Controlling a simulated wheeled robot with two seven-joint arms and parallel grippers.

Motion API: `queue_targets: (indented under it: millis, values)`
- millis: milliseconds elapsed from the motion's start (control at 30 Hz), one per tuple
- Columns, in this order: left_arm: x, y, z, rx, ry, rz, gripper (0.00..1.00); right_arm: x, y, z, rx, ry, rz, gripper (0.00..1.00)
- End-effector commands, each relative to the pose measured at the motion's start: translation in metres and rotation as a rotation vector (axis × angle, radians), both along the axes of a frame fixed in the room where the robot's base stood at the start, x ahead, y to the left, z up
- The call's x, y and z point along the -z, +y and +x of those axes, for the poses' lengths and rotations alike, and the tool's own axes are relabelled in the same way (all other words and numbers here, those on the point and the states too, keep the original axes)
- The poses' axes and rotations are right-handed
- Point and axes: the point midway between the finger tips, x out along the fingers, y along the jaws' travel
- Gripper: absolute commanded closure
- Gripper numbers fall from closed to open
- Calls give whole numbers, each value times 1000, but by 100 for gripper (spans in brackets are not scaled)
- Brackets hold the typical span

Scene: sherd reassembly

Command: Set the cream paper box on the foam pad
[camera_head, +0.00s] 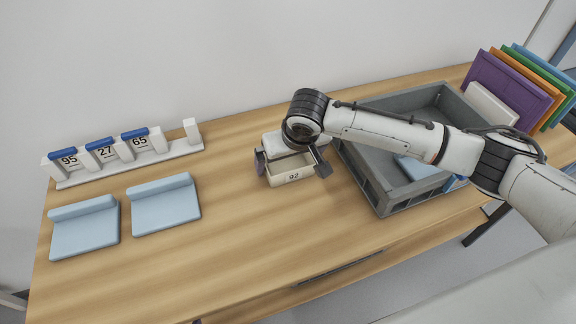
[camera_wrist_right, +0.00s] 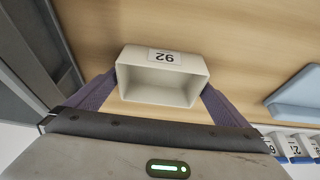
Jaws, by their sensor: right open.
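The cream paper box (camera_head: 277,180), open and labelled 92, is on or just above the wooden table near its middle. In the right wrist view the box (camera_wrist_right: 160,92) lies between the two purple-grey fingers of my right gripper (camera_wrist_right: 160,93). In the head view this right gripper (camera_head: 292,166) is over the box, one finger at each side; it is open, and I cannot tell whether the fingers touch the box. Two light blue foam pads (camera_head: 84,232) (camera_head: 165,207) with raised back edges lie on the table at the left, both bare. My left gripper is not in view.
A white rack (camera_head: 130,166) with blue-topped holders labelled 95, 27 and 65 stands behind the pads. A grey crate (camera_head: 382,197) with a light blue piece inside is right of the box. Coloured boards (camera_head: 505,88) stand at the back right. Table between pads and box is clear.

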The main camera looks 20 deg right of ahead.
Motion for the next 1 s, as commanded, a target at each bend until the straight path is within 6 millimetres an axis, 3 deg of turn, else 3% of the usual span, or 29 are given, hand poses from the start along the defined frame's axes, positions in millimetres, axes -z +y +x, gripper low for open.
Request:
queue_targets:
  millis: [233,400,467,767,1000]
  values:
    - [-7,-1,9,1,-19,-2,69,1,0,1,-1,-1,0,2]
    - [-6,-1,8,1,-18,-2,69,1,0,1,-1,0,0,30]
    - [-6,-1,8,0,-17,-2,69,1,0,1,-1,-1,0,36]
    - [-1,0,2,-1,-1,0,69,-10,0,1,0,-2,1,36]
    - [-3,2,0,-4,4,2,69,-57,0,1,-2,-3,2,36]
